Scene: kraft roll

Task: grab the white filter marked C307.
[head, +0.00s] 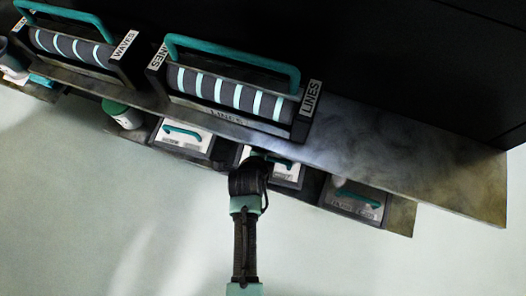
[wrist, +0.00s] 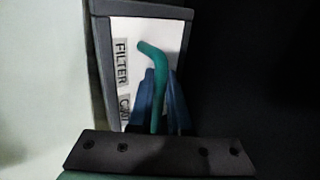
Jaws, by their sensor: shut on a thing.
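A white-fronted filter (wrist: 174,37) in a dark frame fills the upper middle of the wrist view. Its label reads FILTER, with a second tag starting with C whose digits I cannot read surely. Its green handle (wrist: 150,50) runs down between the blue fingers of my gripper (wrist: 160,98), which is shut on it. In the head view my gripper (head: 262,160) is at the same filter (head: 287,172) in the lower row, and my wrist hides its left part. The filter still appears to sit in its slot.
Another white-fronted filter (head: 185,138) stands left of it, and a greyer one (head: 350,203) to the right. A white canister with a green lid (head: 124,115) is further left. Above, a shelf (head: 400,165) juts out, bearing roll holders marked LINES (head: 235,95) and WAVES (head: 75,48).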

